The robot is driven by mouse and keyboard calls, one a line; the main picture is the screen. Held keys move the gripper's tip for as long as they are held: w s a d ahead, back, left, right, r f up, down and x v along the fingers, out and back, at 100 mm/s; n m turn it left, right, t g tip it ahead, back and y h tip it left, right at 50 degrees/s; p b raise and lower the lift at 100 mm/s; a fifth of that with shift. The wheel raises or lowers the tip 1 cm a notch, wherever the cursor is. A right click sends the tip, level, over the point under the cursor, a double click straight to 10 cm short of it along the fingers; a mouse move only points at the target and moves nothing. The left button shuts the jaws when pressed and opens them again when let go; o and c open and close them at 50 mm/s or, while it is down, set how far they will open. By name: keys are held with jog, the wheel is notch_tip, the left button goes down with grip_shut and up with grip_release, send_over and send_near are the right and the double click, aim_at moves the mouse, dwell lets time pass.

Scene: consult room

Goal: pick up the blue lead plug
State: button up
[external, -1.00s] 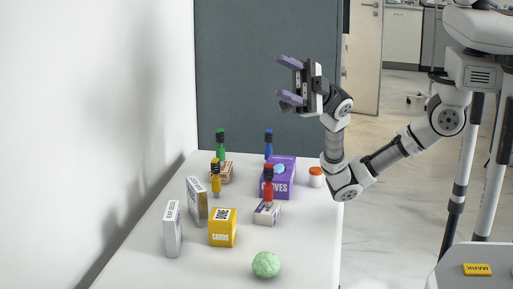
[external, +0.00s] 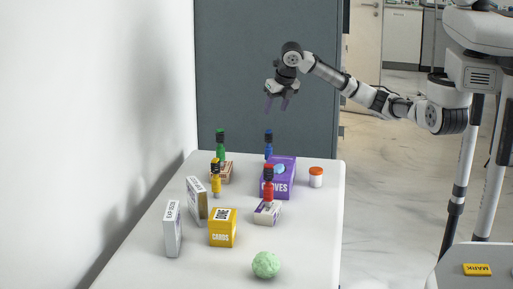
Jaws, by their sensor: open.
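My gripper (external: 277,104) is open and empty, fingers pointing down, in the air above the far part of the table. In the picture it is above and slightly right of the blue plug, clearly apart from it.
Green (external: 220,138), yellow (external: 215,171) and red (external: 268,173) plugs stand nearby. A white jar with an orange lid (external: 316,177) is at right. Several small boxes, including a yellow one (external: 223,228), and a green ball (external: 265,264) are nearer. The table's (external: 311,235) right front is clear.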

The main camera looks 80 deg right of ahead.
aim_at(269, 130)
jog(key=p+x, duration=0.2)
jog(key=x, duration=1.1)
jog(key=shift+d+f+p, duration=0.3)
jog(key=shift+p, duration=0.1)
grip_shut()
